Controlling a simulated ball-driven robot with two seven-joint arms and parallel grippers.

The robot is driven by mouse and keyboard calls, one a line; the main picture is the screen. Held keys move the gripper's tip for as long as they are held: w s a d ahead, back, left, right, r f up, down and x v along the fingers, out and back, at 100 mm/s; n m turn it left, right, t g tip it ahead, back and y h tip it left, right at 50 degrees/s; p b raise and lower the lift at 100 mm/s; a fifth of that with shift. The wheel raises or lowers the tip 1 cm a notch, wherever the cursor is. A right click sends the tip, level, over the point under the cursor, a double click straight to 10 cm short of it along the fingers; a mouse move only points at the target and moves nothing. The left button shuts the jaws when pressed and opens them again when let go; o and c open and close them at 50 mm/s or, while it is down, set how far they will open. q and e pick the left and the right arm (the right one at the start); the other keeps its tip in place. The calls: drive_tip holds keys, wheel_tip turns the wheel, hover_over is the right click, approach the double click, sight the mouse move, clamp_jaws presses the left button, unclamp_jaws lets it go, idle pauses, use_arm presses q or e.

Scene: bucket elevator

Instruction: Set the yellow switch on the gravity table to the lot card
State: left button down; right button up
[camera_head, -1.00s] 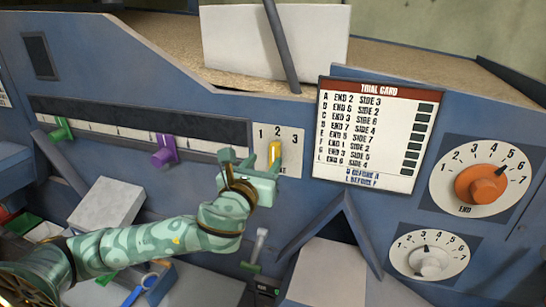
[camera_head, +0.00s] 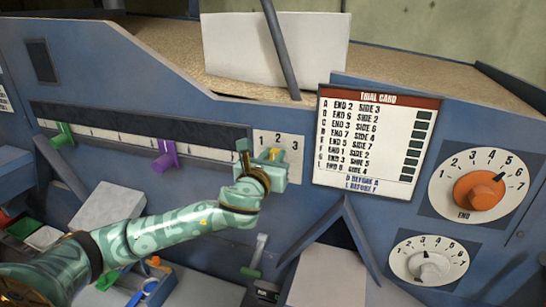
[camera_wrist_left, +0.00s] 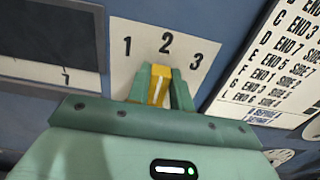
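The yellow switch (camera_head: 273,154) sits on a white plate (camera_head: 291,141) marked 1, 2, 3 on the blue panel. In the left wrist view, the yellow switch (camera_wrist_left: 160,86) stands below the 2. My left gripper (camera_head: 262,161) is at the switch; in the wrist view, its two green fingers (camera_wrist_left: 161,88) lie close against both sides and look shut on it. The switch's lower part is hidden. A trial card (camera_head: 375,145) with END and SIDE rows hangs to the right; I see no card labelled as a lot card. My right gripper is out of view.
An orange END dial (camera_head: 479,191) and a white dial (camera_head: 429,262) are on the right. A purple slider (camera_head: 165,155) and a green slider (camera_head: 63,134) sit on the left scale. A green-based lever (camera_head: 255,258) stands below the switch. A blank white board (camera_head: 255,50) leans above.

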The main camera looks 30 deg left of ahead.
use_arm(q)
drive_tip(key=n+p, duration=0.1)
drive_tip(key=n, duration=0.1)
drive_tip(key=a+n, duration=0.1)
drive_tip(key=shift+s+n+p, duration=0.1)
drive_tip(key=shift+n+p, duration=0.3)
drive_tip(key=shift+s+a+f+n+p, duration=0.15)
drive_tip(key=shift+n+p, duration=0.1)
drive_tip(key=shift+n, duration=0.6)
drive_tip(key=shift+w+a+f+n+p, duration=0.1)
drive_tip(key=shift+a+n+p, duration=0.1)
drive_tip(key=shift+n, duration=0.6)
drive_tip(key=shift+s+a+f+n+p, duration=0.1)
drive_tip(key=shift+n+p, duration=0.15)
drive_tip(key=shift+n, duration=0.6)
drive_tip(key=c, duration=1.2)
unclamp_jaws()
drive_tip(key=shift+c, duration=0.2)
drive_tip(key=v, duration=1.6)
drive_tip(key=shift+s, duration=0.2)
